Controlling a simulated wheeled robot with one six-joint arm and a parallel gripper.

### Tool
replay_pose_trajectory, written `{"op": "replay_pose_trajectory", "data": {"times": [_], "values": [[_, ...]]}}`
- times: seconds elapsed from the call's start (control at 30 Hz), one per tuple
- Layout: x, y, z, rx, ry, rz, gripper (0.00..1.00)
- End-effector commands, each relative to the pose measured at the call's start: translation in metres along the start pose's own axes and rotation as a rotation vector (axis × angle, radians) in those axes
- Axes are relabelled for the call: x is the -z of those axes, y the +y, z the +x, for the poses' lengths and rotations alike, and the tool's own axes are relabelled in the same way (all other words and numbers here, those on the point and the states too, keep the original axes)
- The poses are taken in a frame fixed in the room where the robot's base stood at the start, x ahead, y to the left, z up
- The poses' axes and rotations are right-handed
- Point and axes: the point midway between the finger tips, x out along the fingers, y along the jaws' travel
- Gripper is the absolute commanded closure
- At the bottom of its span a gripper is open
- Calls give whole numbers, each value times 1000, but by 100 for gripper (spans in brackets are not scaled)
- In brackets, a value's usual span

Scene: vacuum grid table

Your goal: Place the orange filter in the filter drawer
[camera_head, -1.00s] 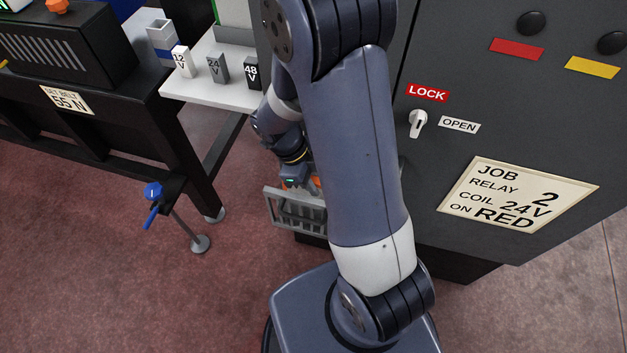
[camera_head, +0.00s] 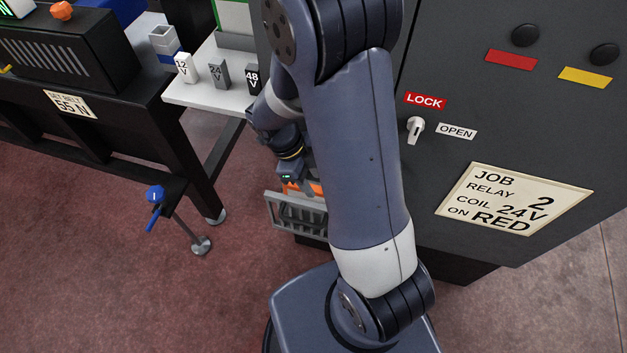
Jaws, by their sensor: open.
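The filter drawer (camera_head: 283,224), a grey slatted tray, sticks out low at the left side of the dark cabinet. Part of the orange filter (camera_head: 318,188) shows at the drawer, just below my gripper; my arm hides the rest of it. Whether the filter is fully seated in the drawer cannot be told. My gripper (camera_head: 291,187) is open and sits above the drawer's left part, close to the filter. Its fingertips are mostly hidden, so contact with the filter cannot be made out.
The dark cabinet (camera_head: 500,130) stands right, with a lock handle (camera_head: 415,128) and a job card (camera_head: 512,200). A white shelf (camera_head: 205,95) carries labelled voltage blocks.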

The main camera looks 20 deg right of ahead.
Motion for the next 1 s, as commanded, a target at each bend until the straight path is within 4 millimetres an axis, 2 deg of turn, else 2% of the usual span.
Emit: {"op": "replay_pose_trajectory", "data": {"times": [0.03, 0.2, 0.4, 0.6, 1.0], "values": [[-1, -1, -16, 6, -6, -1, 59], [-1, 0, -56, 5, -5, -2, 59], [-1, 0, -88, 2, -3, 0, 59], [0, 0, -100, 0, 0, -1, 59], [0, 0, -100, 0, 0, -1, 59]]}}
